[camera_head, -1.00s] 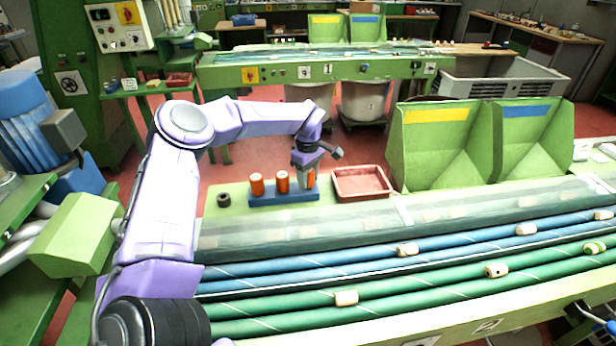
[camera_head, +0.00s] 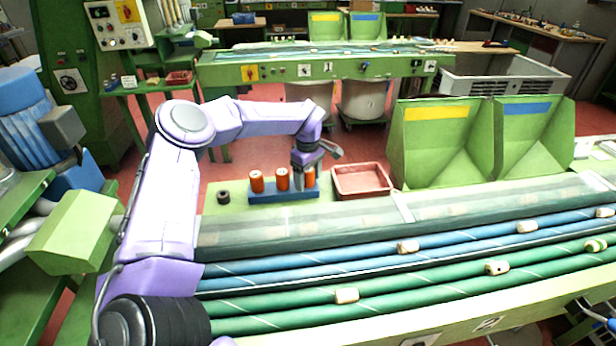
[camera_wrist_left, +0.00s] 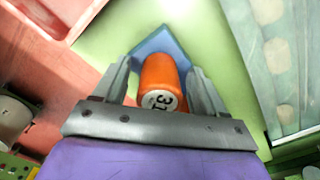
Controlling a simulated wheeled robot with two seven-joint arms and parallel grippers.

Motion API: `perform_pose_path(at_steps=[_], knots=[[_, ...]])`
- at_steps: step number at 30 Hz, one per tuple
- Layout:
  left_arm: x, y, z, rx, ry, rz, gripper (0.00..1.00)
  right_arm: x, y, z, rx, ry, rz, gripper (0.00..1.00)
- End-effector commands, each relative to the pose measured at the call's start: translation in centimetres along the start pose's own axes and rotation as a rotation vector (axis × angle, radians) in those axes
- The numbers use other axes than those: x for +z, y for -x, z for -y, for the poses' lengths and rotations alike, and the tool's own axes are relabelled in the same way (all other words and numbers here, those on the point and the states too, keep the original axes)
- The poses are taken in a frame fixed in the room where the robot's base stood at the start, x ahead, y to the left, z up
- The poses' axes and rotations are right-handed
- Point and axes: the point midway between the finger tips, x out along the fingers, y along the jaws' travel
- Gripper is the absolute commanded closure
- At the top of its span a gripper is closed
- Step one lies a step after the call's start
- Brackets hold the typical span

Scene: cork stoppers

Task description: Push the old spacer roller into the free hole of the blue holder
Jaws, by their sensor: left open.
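The blue holder (camera_head: 284,198) stands on the green bench, with two orange rollers (camera_head: 256,182) (camera_head: 282,180) upright in it. A third orange roller (camera_head: 310,177) is at its right end, partly hidden by my left gripper (camera_head: 305,184). In the left wrist view this roller (camera_wrist_left: 160,80) shows a pale end face with a number. It stands between the spread fingers of my left gripper (camera_wrist_left: 158,70), with a gap visible beside it. The blue holder (camera_wrist_left: 158,42) shows behind it. How deep the roller sits is hidden. I cannot tell which roller is the old spacer.
A small dark ring-like piece (camera_head: 223,197) lies left of the holder. A red tray (camera_head: 362,181) is close on the right. Green bins (camera_head: 440,150) stand farther right. A clear cover (camera_head: 300,232) and the blue and green conveyor tubes run in front.

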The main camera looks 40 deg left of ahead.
Motion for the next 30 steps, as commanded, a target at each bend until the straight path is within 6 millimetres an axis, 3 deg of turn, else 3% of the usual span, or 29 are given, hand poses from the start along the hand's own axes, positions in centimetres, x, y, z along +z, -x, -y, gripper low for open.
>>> perform_pose_path(at_steps=[4,12,16,30], knots=[[0.0,1.3,-0.1,0.004,-0.001,0.0,0.29,0.1,-0.4,0.0,0.0,0.0,0.0,0.57],[0.0,7.6,-0.1,0.005,0.0,-0.002,0.29,0.6,-1.4,0.1,0.0,0.0,0.0,0.57],[0.0,9.7,-0.1,0.002,0.0,-0.001,0.29,0.6,-1.5,0.1,0.0,0.0,0.0,0.57],[0.0,10.6,0.0,0.001,0.0,0.0,0.29,0.6,-1.5,0.1,0.0,0.0,0.0,0.57]])
